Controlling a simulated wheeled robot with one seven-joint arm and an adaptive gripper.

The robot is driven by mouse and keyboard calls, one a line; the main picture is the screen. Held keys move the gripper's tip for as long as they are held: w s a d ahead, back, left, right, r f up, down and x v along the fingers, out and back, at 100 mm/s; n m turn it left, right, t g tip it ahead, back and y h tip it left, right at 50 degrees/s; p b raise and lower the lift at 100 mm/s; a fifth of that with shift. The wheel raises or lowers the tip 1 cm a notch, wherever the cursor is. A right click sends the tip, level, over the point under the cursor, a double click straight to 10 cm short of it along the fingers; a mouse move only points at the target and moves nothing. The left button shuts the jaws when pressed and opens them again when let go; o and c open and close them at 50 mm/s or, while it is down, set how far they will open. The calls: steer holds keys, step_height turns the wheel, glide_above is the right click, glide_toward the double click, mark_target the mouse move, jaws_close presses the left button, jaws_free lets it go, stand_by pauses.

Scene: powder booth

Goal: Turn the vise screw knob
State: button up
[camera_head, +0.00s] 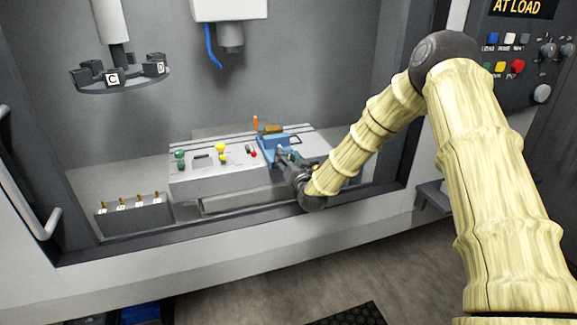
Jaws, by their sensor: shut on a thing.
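The blue vise (270,142) sits on the right part of the grey slotted machine table (225,184). A brass-coloured block (272,129) shows at its top. My gripper (282,156) reaches in from the right, low at the near side of the vise, and its jaws are shut at the vise's front. The vise screw knob is hidden behind the jaws and cannot be made out; the jaws are closed where its screw end lies. A small yellow part (316,168) shows beside my wrist.
An orange lever (256,123) stands behind the vise. Green, yellow and red knobs (220,147) sit left on the table. A holder (134,216) with several brass-tipped pieces stands front left. A tool carousel (118,82) and spindle head (230,22) hang above. The enclosure's front sill (230,228) runs below my arm.

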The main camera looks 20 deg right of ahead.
steer(key=shift+m, duration=0.5)
steer(key=shift+d, duration=0.1)
steer(key=o, duration=1)
steer(key=shift+o, duration=0.2)
steer(key=s, duration=1.2)
steer(key=shift+d, duration=0.15)
